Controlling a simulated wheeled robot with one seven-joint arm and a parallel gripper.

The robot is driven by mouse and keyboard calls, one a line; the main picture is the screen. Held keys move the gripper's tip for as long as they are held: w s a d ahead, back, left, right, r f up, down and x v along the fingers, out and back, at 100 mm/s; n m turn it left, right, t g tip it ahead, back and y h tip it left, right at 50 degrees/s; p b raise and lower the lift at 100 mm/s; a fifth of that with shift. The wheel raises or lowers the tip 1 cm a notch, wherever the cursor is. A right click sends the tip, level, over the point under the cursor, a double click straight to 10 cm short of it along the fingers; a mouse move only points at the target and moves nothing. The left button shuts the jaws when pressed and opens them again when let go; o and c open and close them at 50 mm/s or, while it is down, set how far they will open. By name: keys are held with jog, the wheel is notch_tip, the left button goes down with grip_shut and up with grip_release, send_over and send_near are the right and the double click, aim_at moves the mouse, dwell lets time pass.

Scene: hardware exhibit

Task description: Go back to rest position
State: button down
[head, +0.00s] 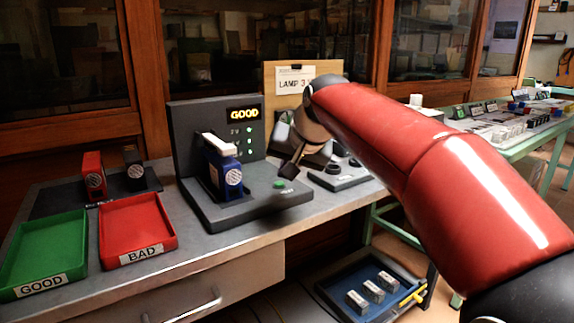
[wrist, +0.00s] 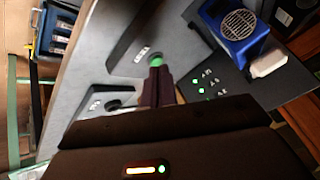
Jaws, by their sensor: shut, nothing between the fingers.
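My gripper (head: 290,169) is shut and empty, in the air in front of the grey test stand (head: 238,212), near its green button (head: 279,184). In the wrist view the closed fingers (wrist: 157,68) point at the green button (wrist: 155,60); I cannot tell whether they touch it. A blue device (head: 223,170) with a white top stands in the stand, and it also shows in the wrist view (wrist: 238,45). The stand's display (head: 243,114) reads GOOD, with green lights below it.
A green GOOD tray (head: 45,245) and a red BAD tray (head: 137,222) lie at the left. A red device (head: 93,176) and a dark device (head: 133,168) stand behind them. A small switch box (head: 340,178) sits right of the stand. A blue crate (head: 368,290) is below the bench.

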jog(key=s+d+f+h, duration=0.1)
jog(key=s+d+f, duration=0.4)
jog(key=s, duration=0.4)
jog(key=s+d+f+h, duration=0.1)
jog(key=s+d+f, duration=0.5)
jog(key=s, duration=0.4)
jog(key=s+d+f+g+h, duration=0.1)
jog(key=s+d+f, duration=0.4)
jog(key=s+f, duration=0.3)
jog(key=shift+s+d+h, duration=0.15)
jog(key=shift+s+h, duration=0.25)
jog(key=shift+s, duration=0.7)
